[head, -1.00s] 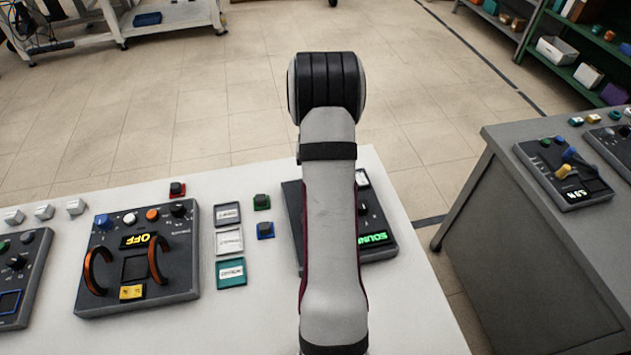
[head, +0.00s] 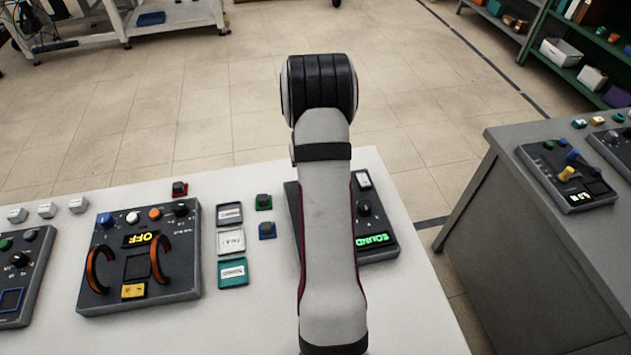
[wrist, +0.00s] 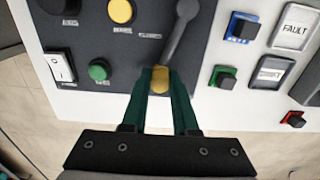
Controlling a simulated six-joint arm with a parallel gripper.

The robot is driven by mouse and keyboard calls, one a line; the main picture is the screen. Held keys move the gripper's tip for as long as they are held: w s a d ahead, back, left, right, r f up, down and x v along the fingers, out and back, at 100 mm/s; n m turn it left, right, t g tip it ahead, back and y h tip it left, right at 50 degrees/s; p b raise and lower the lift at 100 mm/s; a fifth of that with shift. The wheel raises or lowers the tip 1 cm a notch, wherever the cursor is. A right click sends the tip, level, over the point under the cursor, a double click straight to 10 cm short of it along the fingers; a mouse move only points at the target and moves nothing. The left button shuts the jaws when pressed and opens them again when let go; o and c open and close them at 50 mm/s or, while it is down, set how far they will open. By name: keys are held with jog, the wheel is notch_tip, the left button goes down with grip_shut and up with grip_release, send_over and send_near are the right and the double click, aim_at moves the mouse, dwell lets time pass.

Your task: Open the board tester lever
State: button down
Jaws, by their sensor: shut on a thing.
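The board tester is a dark panel that shows in the wrist view (wrist: 108,52). In the head view the tester (head: 375,225) lies on the white bench, largely hidden behind my arm, with a lit green display. Its lever (wrist: 180,35) has a grey shaft and a yellow end (wrist: 160,80). My gripper (wrist: 160,76) has its two green fingers shut on the lever's yellow end, one on each side. The gripper and lever are hidden in the head view.
A control box with two orange handles (head: 160,260) stands left on the bench. A grey bench (head: 490,200) with another panel is at right.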

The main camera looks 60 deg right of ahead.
jog(key=w+a+n, duration=0.1)
jog(key=n, duration=0.1)
jog(key=w+a+n, duration=0.1)
jog(key=n, duration=0.1)
jog(key=shift+w, duration=0.25)
jog(key=shift+w+a+n, duration=0.35)
jog(key=shift+a+n, duration=0.3)
jog(key=shift+n, duration=0.5)
jog(key=shift+w+a+n, duration=0.3)
jog(key=shift+a+n, duration=0.35)
jog(key=shift+n, duration=0.5)
jog(key=shift+a, duration=0.1)
jog(key=c, duration=0.7)
grip_release()
notch_tip(320, 180, up, 16)
jog(key=shift+f, duration=0.1)
